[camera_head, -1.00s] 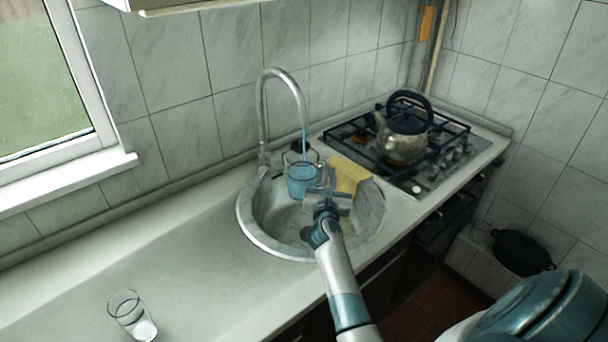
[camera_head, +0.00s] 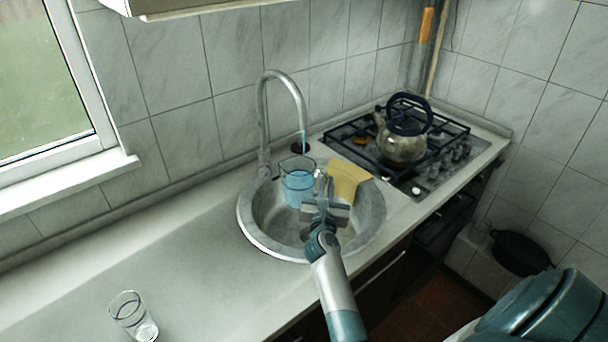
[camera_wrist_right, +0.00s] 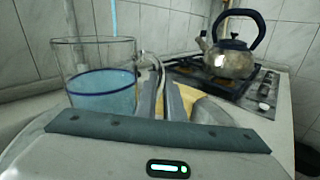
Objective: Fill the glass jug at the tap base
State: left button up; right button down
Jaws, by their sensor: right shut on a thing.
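The glass jug (camera_head: 298,186) is upright over the round sink (camera_head: 256,226), partly filled with blue water. It also shows in the wrist view (camera_wrist_right: 100,92), with water to roughly half its height or a little more. My right gripper (camera_head: 322,192) is shut on the jug's handle at its right side; the fingers also show in the wrist view (camera_wrist_right: 160,100). The curved metal tap (camera_head: 262,120) stands behind the sink. A thin blue stream (camera_head: 304,141) runs from its spout to the jug's back rim; I cannot tell whether it lands inside. My left gripper is out of view.
A yellow cloth (camera_head: 348,180) lies at the sink's right rim. A kettle (camera_head: 402,146) stands on the gas hob (camera_head: 455,130) at the right. The counter left of the sink is mostly clear.

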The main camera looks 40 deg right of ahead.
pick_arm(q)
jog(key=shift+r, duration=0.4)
pick_arm(e)
jog(key=v, duration=0.6)
jog(key=shift+w+a+r, duration=0.25)
jog(key=shift+w+a, duration=0.05)
jog(key=shift+a, duration=0.15)
dwell(0.5)
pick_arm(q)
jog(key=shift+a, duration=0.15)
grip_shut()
pick_arm(e)
jog(key=shift+r, duration=0.1)
